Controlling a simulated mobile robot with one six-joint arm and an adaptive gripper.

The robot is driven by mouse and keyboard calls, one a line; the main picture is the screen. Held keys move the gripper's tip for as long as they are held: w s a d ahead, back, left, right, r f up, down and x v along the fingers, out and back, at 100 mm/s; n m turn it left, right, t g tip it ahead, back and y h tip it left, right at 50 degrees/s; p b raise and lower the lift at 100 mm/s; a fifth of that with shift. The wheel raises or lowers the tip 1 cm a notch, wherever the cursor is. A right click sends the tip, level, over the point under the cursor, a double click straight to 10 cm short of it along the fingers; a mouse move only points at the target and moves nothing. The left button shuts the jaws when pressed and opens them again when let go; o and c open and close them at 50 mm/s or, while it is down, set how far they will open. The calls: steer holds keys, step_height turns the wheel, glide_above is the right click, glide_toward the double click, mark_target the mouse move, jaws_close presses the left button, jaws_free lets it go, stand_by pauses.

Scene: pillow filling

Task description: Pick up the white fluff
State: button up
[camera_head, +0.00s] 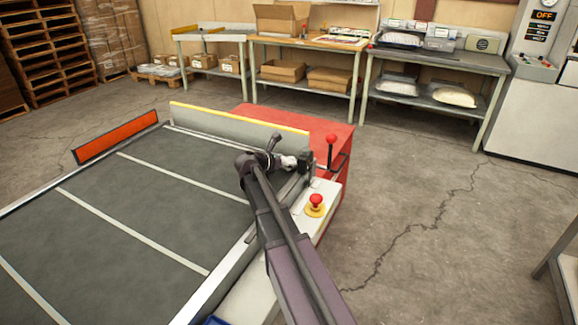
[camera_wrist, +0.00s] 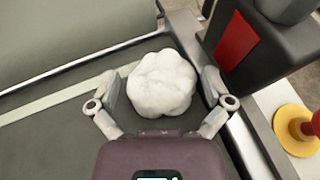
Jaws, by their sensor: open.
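The white fluff (camera_wrist: 162,83) is a rounded, lumpy ball on the dark conveyor belt, close to the belt's metal side rail. My gripper (camera_wrist: 160,86) is open in the wrist view, with one finger on the left and one on the right of the fluff. The fingertips are beside it with the fluff between them; the left finger is very close, and I cannot tell whether either touches. In the head view my arm reaches over the belt's right edge, and a small pale patch near its end may be the fluff, mostly hidden.
The conveyor belt (camera_head: 150,205) has pale cross stripes. A grey barrier with a yellow top edge (camera_head: 235,125) crosses its far end. A red emergency button (camera_head: 316,201) and a red-knobbed lever (camera_head: 331,140) stand at right.

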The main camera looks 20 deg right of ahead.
mark_target(287, 159)
stand_by(0.4)
steer(key=c, duration=0.7)
steer(key=shift+r, duration=0.25)
step_height(287, 159, up, 10)
steer(key=p, duration=1)
steer(key=shift+f, duration=0.2)
stand_by(0.3)
